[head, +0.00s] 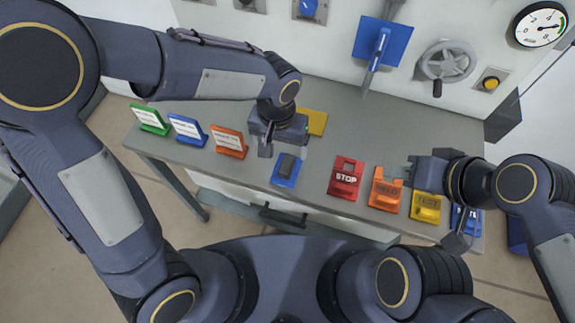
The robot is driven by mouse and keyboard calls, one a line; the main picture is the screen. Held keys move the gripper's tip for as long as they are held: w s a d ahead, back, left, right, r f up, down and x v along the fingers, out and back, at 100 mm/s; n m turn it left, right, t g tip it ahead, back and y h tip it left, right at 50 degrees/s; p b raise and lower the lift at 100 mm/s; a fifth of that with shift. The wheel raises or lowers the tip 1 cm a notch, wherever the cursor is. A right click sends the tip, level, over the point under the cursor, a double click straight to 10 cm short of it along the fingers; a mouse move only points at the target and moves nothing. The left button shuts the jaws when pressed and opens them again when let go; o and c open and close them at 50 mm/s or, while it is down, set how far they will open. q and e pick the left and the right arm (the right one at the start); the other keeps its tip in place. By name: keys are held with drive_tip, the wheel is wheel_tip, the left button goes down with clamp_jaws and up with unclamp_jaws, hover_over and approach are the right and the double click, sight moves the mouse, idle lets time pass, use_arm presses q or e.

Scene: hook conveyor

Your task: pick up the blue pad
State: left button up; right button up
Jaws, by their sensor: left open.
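The blue pad (283,181) lies near the front edge of the grey bench, left of the red STOP sign. A dark grey block (287,165) sits on it. My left gripper (284,150) is open and empty, just behind and above the pad, with its fingers pointing toward it. I cannot tell whether the fingers touch the block. My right gripper (433,206) is over the right part of the bench by the yellow and blue signs. I cannot make out its jaw opening clearly.
A yellow pad (313,122) lies behind my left gripper. Green (150,119), blue (188,130) and orange (229,141) signs stand at left. Red STOP (346,178), orange (385,189) and yellow (427,208) signs stand at right. A panel with a handwheel (446,64) is behind.

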sight(287, 164)
use_arm(q)
drive_tip(key=f, duration=0.3)
drive_tip(key=d+f, duration=0.1)
drive_tip(key=f, duration=0.5)
drive_tip(key=shift+s+d+p, duration=0.1)
drive_tip(key=shift+d+p, duration=0.1)
drive_tip(key=shift+p, duration=0.2)
drive_tip(key=shift+c, duration=0.2)
drive_tip(key=shift+r, duration=0.1)
drive_tip(key=c, duration=1)
drive_tip(key=shift+r, duration=0.1)
